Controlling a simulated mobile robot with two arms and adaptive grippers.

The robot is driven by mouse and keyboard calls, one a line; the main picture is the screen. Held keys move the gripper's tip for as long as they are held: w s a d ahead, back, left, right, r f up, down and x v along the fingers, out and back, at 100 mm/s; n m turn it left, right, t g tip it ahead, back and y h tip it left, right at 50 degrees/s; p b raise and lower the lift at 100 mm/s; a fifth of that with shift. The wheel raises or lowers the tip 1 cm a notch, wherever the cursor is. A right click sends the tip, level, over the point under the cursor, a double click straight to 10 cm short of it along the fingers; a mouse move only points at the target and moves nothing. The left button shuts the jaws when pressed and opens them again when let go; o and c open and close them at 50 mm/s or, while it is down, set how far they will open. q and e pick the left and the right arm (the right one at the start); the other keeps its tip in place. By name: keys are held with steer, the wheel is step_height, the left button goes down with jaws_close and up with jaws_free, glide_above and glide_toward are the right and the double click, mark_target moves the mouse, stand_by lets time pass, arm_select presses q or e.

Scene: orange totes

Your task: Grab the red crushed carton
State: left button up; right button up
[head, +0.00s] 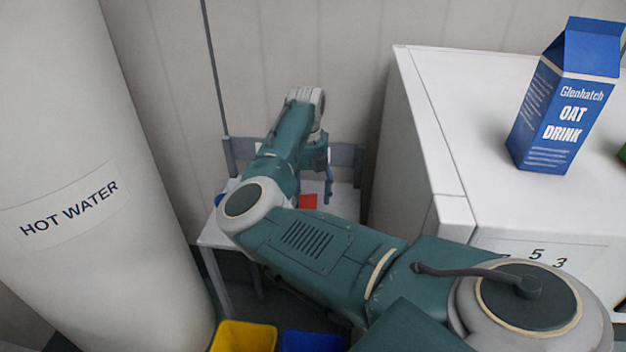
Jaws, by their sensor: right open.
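A small red object (308,201), which looks like the red crushed carton, lies on a low white table (345,201) at the back. Only part of it shows; my right arm covers its surroundings. My right gripper (322,182) points down at the table, just above and beside the red object in the picture. It is open. Its fingers are small and partly hidden by my arm, and I cannot tell whether they touch the red object. My left gripper is not in view.
A white cabinet (455,120) with a blue oat drink carton (565,100) stands right of the table. A large hot water cylinder (90,150) fills the left. Yellow (244,337) and blue (312,342) bins stand on the floor. A wall closes the back.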

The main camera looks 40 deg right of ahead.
mark_target(304, 205)
steer(key=f, duration=0.3)
steer(key=shift+w+a+p, duration=0.2)
steer(key=shift+a+p, duration=0.15)
steer(key=f, duration=0.1)
steer(key=f+p, duration=0.2)
steer(key=f, duration=0.1)
steer(key=shift+s+d+f, duration=0.1)
steer(key=shift+s+d, duration=0.2)
steer(key=shift+w+f, duration=0.1)
steer(key=shift+f, duration=0.55)
steer(key=c, duration=1.1)
